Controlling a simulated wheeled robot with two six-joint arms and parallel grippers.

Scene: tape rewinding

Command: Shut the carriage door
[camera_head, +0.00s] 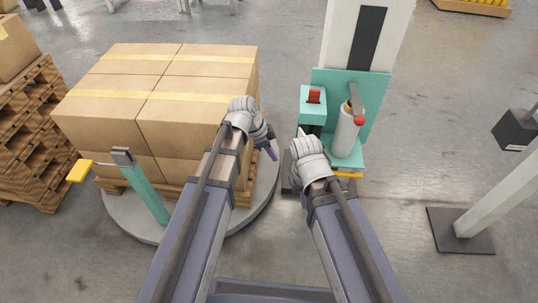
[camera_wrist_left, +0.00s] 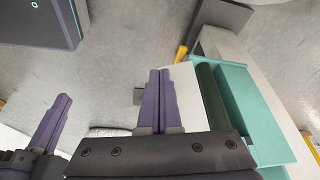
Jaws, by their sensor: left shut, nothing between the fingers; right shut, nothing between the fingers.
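The teal carriage (camera_head: 323,80) sits on the white mast, with a white film roll (camera_head: 346,132) standing at its front. A yellow handle (camera_head: 349,174) shows low by the roll. I cannot tell for sure which panel is the door or how far it stands open. In the left wrist view, teal carriage panels (camera_wrist_left: 255,110), a dark roller (camera_wrist_left: 212,95) and a yellow bar (camera_wrist_left: 181,53) lie right of my fingers. My left gripper (camera_head: 272,152) is shut and empty, between the boxes and the carriage; its fingers also show in the left wrist view (camera_wrist_left: 160,75). My right gripper (camera_head: 301,132) is shut, just left of the roll.
Stacked cardboard boxes (camera_head: 160,95) stand on a pallet on the round turntable (camera_head: 135,225), left of my arms. A teal post (camera_head: 145,192) with a yellow lever stands at its front. A grey stand (camera_head: 462,230) is at the right. Floor between it and the carriage is clear.

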